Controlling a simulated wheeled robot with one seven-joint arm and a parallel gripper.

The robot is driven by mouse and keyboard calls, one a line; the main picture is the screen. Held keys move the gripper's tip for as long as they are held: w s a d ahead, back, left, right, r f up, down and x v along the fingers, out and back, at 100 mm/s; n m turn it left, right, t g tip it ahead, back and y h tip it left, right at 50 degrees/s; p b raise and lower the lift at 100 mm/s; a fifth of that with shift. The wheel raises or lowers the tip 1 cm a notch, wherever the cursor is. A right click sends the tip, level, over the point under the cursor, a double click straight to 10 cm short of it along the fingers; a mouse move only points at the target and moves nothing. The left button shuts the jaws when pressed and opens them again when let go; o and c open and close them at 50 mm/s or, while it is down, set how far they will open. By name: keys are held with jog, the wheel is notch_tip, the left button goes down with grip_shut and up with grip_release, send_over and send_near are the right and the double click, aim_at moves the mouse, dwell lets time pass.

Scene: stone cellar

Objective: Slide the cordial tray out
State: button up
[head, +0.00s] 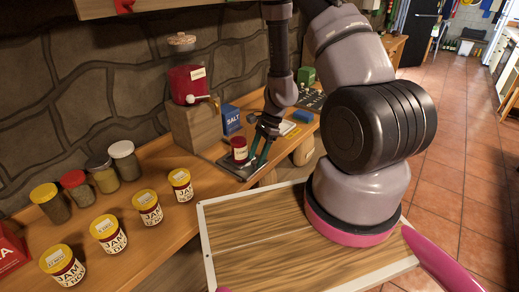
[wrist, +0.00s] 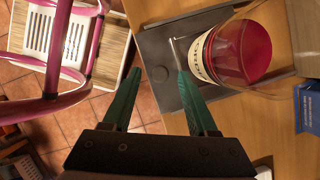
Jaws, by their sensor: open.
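The cordial tray (head: 246,174) is a flat dark grey tray on the wooden bench, below the cordial dispenser (head: 187,84) on its wooden block. In the wrist view the tray (wrist: 157,45) has a thin silver handle (wrist: 175,51) near its front edge. A red-topped container with a white label (head: 240,150) stands on the tray; it also shows in the wrist view (wrist: 240,52). My gripper (head: 260,158) is open, its green fingers (wrist: 159,74) pointing down at the tray's front. The right fingertip is close to the handle; contact is unclear.
Several jam jars (head: 108,233) and lidded jars (head: 75,187) line the bench to the left. A blue salt box (head: 231,119) stands behind the tray, and a blue block (head: 303,117) lies to the right. Tiled floor (head: 445,120) is open at right.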

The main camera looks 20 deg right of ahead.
jog(key=s+v, duration=0.1)
jog(key=v, duration=0.9)
jog(key=shift+w+r, duration=0.25)
jog(key=shift+w, duration=0.2)
jog(key=shift+d, duration=0.1)
jog(key=s+a+r+n+t, duration=0.1)
jog(key=s+r+n+t, duration=0.15)
jog(key=r, duration=0.75)
jog(key=s+r+n+t, duration=0.1)
jog(key=s+r+n, duration=0.15)
jog(key=r, duration=0.65)
jog(key=s+a+r+n+t, duration=0.15)
jog(key=r+n, duration=0.25)
jog(key=r, duration=0.6)
jog(key=s+d+r+n+t+h, duration=0.2)
jog(key=s+r+t, duration=0.1)
jog(key=s+r, duration=0.4)
jog(key=shift+s+r+n, duration=0.25)
jog(key=shift+s+n, duration=0.15)
jog(key=shift+a, duration=0.1)
